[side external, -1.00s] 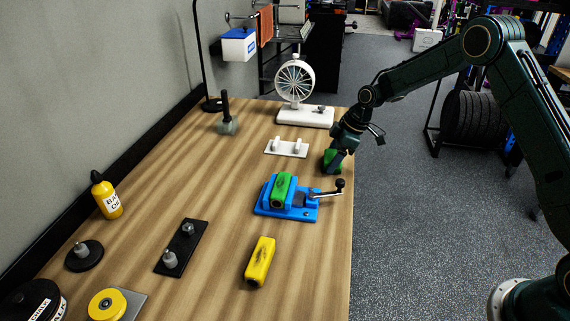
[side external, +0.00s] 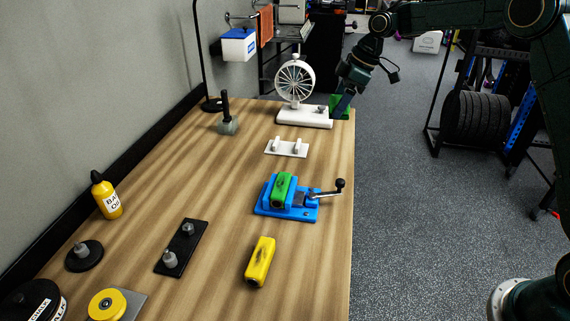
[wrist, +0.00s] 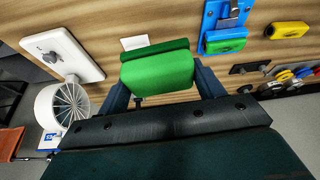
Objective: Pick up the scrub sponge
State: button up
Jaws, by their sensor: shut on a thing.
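The scrub sponge (wrist: 157,72), a bright green block with a darker green layer, sits between the two fingers of my gripper (wrist: 163,88) in the wrist view. My gripper is shut on it. In the side view the sponge (side external: 341,101) shows at the far right corner of the table, partly covered by my gripper (side external: 343,104) and close to the white fan-like device's base. It appears raised off the table, though the side view does not show the gap clearly.
The white wheel device (side external: 305,117) stands just left of my gripper. A white plate with two pegs (side external: 287,148), a blue vise (side external: 266,208) holding a green block (side external: 282,188), and a yellow block (side external: 260,262) lie nearer. Bare wood lies between them.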

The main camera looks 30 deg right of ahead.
jog(key=shift+r, duration=1.3)
jog(key=o, duration=0.4)
jog(key=c, duration=0.3)
jog(key=shift+s+a+f+n+g+y, duration=0.2)
jog(key=shift+a+f+n+g, duration=0.35)
jog(key=shift+a+f+n, duration=1.55)
jog(key=shift+s+a+r+n+g+y, duration=0.15)
jog(key=shift+a+n+g, duration=0.55)
jog(key=shift+a, duration=3)
jog(key=shift+s+a+f+n+g+y, duration=0.3)
jog(key=shift+a+f+n, duration=1.15)
jog(key=shift+a, duration=1.45)
jog(key=shift+c, duration=0.2)
